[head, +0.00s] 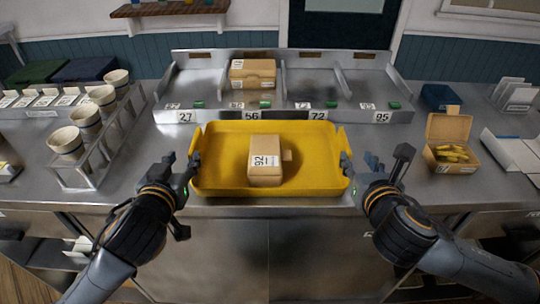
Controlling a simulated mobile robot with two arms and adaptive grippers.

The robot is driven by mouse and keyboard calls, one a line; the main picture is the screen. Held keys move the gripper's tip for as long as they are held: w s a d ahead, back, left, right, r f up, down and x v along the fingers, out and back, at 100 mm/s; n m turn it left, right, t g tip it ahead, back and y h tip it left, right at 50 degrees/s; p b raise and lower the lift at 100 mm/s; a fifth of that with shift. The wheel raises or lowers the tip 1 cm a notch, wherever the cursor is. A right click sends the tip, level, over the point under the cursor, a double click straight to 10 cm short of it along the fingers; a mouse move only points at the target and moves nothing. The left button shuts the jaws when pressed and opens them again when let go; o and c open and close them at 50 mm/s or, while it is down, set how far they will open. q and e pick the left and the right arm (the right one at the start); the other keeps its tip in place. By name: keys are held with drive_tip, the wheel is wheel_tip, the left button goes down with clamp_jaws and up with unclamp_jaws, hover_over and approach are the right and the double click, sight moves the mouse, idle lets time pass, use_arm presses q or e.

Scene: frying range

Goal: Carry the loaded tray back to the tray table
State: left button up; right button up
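A yellow tray (220,185) sits at the front of the steel counter, between my two grippers. A closed cardboard box (265,170) labelled 92 stands in it, near the middle. My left gripper (181,162) is at the tray's left end, its inner finger overlapping the rim. My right gripper (358,163) is at the right end in the same way. Both show their fingers apart, with no rim visible between them. Contact with the tray is hard to tell. The tray table cannot be identified in this view.
Behind the tray is a steel rack (310,90) with numbered bays and another box (252,74) in one. Left is a cup stand (100,150) holding several paper cups. Right is an open box (448,130) with yellow food. The counter's front edge is just before the tray.

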sight(193, 141)
use_arm(q)
drive_tip(key=x, duration=1.1)
use_arm(e)
drive_tip(key=x, duration=1.1)
use_arm(q)
clamp_jaws()
use_arm(e)
clamp_jaws()
